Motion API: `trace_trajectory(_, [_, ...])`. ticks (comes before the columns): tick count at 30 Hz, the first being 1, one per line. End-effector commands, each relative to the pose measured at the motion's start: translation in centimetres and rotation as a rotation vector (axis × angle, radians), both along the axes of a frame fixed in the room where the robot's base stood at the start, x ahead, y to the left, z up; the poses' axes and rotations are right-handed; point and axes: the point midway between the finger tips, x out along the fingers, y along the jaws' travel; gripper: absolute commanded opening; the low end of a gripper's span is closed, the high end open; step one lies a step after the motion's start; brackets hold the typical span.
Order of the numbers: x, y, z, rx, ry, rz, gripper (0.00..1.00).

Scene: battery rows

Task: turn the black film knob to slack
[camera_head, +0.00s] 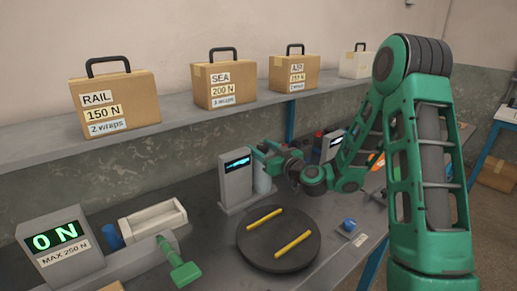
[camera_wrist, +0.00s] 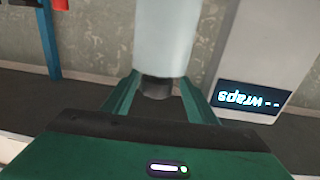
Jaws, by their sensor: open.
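The black film knob (camera_wrist: 155,88) shows in the wrist view at the end of the pale film roll (camera_wrist: 165,35). My gripper (camera_wrist: 159,92) has its two green fingers apart, one on each side of the knob. I cannot tell whether either finger touches it. In the head view the film roll (camera_head: 262,181) stands beside the grey post with a lit display (camera_head: 236,180). My gripper (camera_head: 262,154) is at the roll's top there, and it hides the knob.
A dark turntable (camera_head: 278,262) with two yellow strips lies in front of the post. A readout (camera_head: 58,248) shows 0 N and MAX 250 N. A green-handled tool (camera_head: 178,266) and a blue button (camera_head: 348,225) are on the bench. Labelled boxes (camera_head: 115,103) stand on the shelf.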

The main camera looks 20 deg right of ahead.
Motion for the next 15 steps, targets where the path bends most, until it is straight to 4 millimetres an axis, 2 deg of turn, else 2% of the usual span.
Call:
trace_trajectory(5, [0.01,-0.75,0.00,0.000,0.000,-0.009,0.53])
trace_trajectory(6, [0.01,-0.86,0.00,0.000,0.000,-0.010,0.50])
trace_trajectory(11, [0.00,-1.19,0.00,0.000,0.000,-0.013,0.12])
trace_trajectory(15, [-0.02,-1.21,-0.01,0.000,0.000,-0.013,0.11])
